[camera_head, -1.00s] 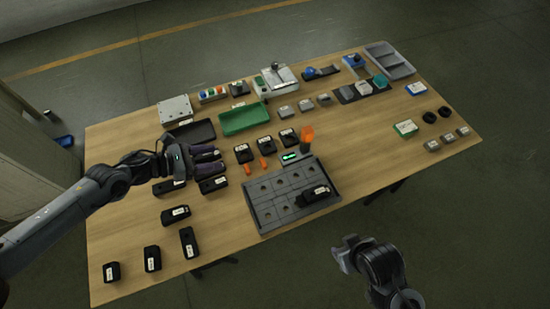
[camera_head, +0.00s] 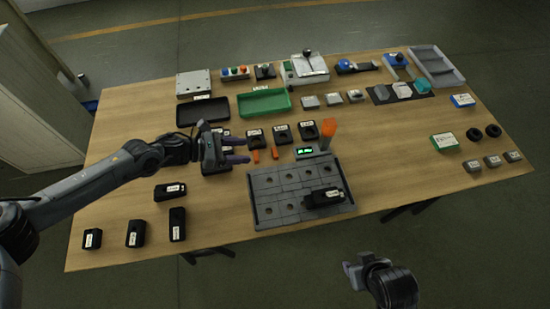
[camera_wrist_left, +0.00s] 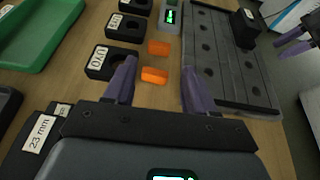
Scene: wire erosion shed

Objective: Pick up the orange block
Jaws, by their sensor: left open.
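Two small orange blocks lie on the wooden table, the nearer one (camera_wrist_left: 154,75) and the farther one (camera_wrist_left: 158,48) in the left wrist view. In the head view they show as a left block (camera_head: 255,156) and a right block (camera_head: 275,153). My left gripper (camera_head: 246,150) is open and empty, just left of them. In the left wrist view its purple fingers (camera_wrist_left: 159,68) straddle the nearer block in the picture; contact cannot be told. My right gripper (camera_head: 358,268) is by the front of the table, its jaws unclear.
Black labelled holders (camera_head: 281,134) stand just behind the blocks. A grey tray (camera_head: 262,213) with a black part (camera_head: 324,197) lies to the front right. A small display box (camera_head: 305,151) and an upright orange piece (camera_head: 328,132) stand right of the blocks.

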